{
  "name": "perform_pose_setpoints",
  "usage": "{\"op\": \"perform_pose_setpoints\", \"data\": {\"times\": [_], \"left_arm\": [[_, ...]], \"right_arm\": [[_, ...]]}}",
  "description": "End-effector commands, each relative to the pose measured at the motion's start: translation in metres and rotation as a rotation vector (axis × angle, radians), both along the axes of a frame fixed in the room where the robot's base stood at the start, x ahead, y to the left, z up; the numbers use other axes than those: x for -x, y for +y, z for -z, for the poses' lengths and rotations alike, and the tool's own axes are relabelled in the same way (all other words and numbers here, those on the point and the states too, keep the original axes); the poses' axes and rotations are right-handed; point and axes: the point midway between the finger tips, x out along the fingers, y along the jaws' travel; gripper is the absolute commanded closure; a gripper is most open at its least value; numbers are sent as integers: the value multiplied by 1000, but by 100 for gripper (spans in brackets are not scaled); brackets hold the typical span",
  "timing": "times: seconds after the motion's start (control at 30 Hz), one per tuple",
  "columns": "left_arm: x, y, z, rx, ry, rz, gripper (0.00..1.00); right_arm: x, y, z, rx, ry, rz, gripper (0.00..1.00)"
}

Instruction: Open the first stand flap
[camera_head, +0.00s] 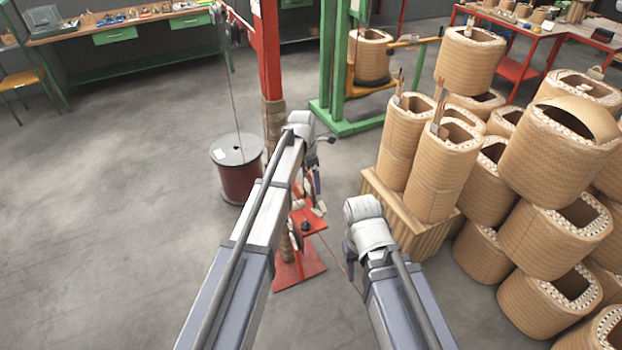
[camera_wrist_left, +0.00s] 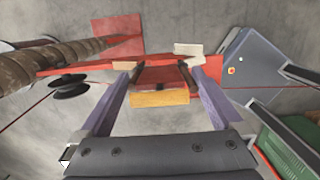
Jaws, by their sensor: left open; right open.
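The stand is a red post (camera_head: 270,60) with a brown wrapped lower part and a red base plate (camera_head: 298,268). A small red plate (camera_head: 308,222) with pale blocks sits low on it, partly behind my left arm. In the left wrist view, a red flap-like piece (camera_wrist_left: 160,76) with a yellowish wooden block (camera_wrist_left: 160,98) lies between the spread fingers of my left gripper (camera_wrist_left: 161,72). The gripper is open; I cannot tell whether it touches the piece. In the head view my left gripper (camera_head: 313,182) hangs beside the post. My right gripper (camera_head: 350,250) is open, mostly hidden under its wrist.
A dark red wire spool (camera_head: 238,168) stands left of the post. A green frame (camera_head: 345,120) is behind. The floor at left is clear.

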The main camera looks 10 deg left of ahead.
Motion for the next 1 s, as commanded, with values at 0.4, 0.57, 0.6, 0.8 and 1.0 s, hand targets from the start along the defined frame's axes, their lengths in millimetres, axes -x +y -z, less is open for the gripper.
{"op": "perform_pose_setpoints", "data": {"times": [0.4,0.57,0.6,0.8,1.0], "left_arm": [[3,3,-44,0,0,0,0],[4,5,-65,1,-1,0,0],[4,5,-69,1,-1,0,0],[5,6,-77,1,-1,1,0],[5,6,-76,1,-1,1,0]], "right_arm": [[0,0,-44,0,0,-1,50],[0,0,-65,0,0,-2,50],[0,0,-69,0,0,-1,50],[0,0,-77,-1,0,1,50],[0,0,-76,-1,0,1,50]]}}
